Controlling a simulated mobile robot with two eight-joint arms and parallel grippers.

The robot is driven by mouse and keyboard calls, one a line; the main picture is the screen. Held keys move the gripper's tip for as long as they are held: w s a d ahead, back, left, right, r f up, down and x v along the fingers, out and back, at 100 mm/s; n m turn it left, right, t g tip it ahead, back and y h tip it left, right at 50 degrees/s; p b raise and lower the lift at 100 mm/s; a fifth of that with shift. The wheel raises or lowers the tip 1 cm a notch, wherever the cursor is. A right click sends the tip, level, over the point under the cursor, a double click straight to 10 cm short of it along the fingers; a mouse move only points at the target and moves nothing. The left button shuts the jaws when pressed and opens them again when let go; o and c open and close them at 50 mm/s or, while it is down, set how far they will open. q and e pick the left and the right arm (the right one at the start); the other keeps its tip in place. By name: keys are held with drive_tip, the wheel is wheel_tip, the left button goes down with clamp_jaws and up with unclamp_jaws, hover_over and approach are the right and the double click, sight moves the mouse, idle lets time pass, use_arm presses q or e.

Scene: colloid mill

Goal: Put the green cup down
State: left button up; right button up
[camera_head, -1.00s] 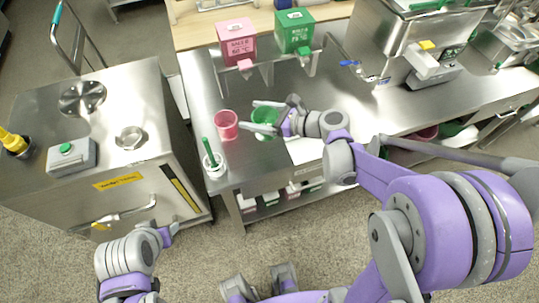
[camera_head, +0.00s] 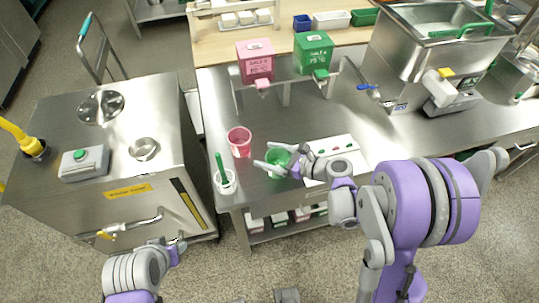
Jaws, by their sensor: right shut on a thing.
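The green cup (camera_head: 279,158) is at the front part of the steel table (camera_head: 222,112), right of the pink cup (camera_head: 239,141). My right gripper (camera_head: 276,165) is shut on the green cup, with its fingers around the cup's sides. The cup looks upright; whether its base touches the table I cannot tell. My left gripper (camera_head: 177,243) is low in front of the steel cabinet, away from the cups. Its fingers are small and I cannot tell whether they are open.
A white container with a green stick (camera_head: 225,181) stands at the table's front left corner. A white board (camera_head: 340,152) lies right of my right gripper. Pink (camera_head: 256,60) and green (camera_head: 314,53) dispensers stand behind. Bare steel lies between them and the cups.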

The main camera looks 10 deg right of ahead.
drive_tip(key=shift+f, duration=0.1)
drive_tip(key=o, duration=1.3)
drive_tip(key=shift+o, duration=0.2)
